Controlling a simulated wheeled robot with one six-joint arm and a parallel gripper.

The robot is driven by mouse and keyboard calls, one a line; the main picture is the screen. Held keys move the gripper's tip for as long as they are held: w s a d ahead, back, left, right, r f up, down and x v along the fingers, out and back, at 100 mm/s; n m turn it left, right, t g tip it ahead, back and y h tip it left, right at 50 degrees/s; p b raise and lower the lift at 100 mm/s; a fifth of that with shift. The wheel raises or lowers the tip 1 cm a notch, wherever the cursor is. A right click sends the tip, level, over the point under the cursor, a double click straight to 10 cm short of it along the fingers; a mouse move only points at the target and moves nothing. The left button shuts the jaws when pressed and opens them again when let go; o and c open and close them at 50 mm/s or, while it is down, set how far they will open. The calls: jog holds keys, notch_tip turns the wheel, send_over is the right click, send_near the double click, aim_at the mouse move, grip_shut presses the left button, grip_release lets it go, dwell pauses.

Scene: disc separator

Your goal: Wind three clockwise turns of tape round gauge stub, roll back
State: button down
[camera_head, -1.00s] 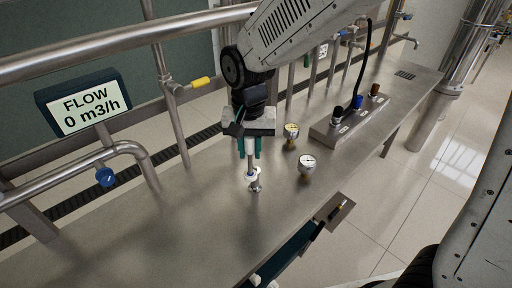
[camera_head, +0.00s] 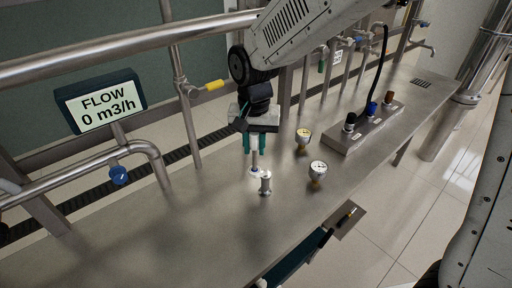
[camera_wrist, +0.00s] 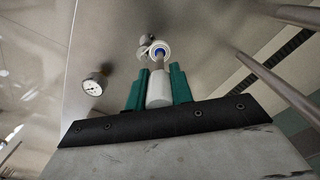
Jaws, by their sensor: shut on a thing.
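My gripper (camera_head: 254,150) points down over the bench, its green fingers shut on a pale cylindrical handle (camera_wrist: 159,89). A thin rod runs from the handle to a white tape roll (camera_head: 255,172) with a blue core. The roll also shows in the wrist view (camera_wrist: 159,48). The short metal gauge stub (camera_head: 265,185) stands upright on the bench, just right of and nearer than the roll; it shows in the wrist view (camera_wrist: 144,46) left of the roll. I cannot tell whether roll and stub touch, or whether tape is on the stub.
A control box (camera_head: 362,135) with knobs is further right. A flow display (camera_head: 100,102) and pipes line the back. The bench left of the stub is clear.

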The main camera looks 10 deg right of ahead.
jog(key=shift+w, duration=0.2)
jog(key=shift+w+d, duration=0.45)
jog(key=shift+w, duration=0.4)
jog(key=shift+d, duration=0.15)
jog(key=shift+w+d, duration=0.4)
jog(key=shift+d, duration=0.35)
